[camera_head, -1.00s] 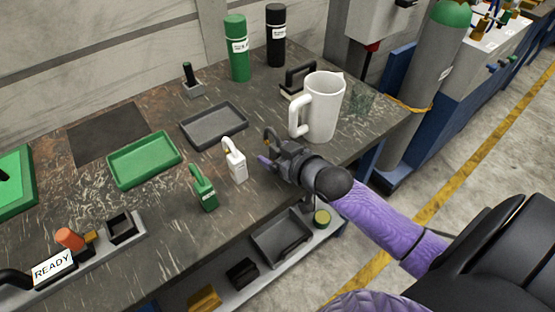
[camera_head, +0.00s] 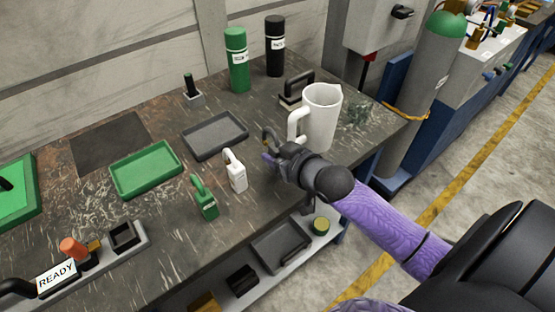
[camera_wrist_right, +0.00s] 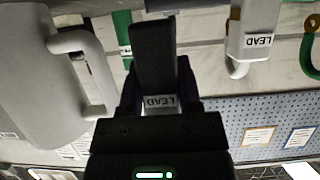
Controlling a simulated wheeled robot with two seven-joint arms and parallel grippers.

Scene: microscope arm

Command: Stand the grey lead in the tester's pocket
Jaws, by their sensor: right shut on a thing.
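My right gripper (camera_head: 272,160) is over the table's right part, between the white lead and the mug. It is shut on the grey lead (camera_wrist_right: 154,60), whose dark body and LEAD label show between the fingers in the right wrist view. The tester (camera_head: 80,262), with a READY sign, lies at the lower left. Its open, dark square pocket (camera_head: 122,236) is at its right end and looks empty. My left gripper is out of view.
The white lead (camera_head: 235,172) and green lead (camera_head: 205,200) stand left of my right gripper. A large white mug (camera_head: 322,118) is close on its right. A green tray (camera_head: 146,186) and grey tray (camera_head: 242,139) lie farther back. Bare tabletop lies between the green lead and tester.

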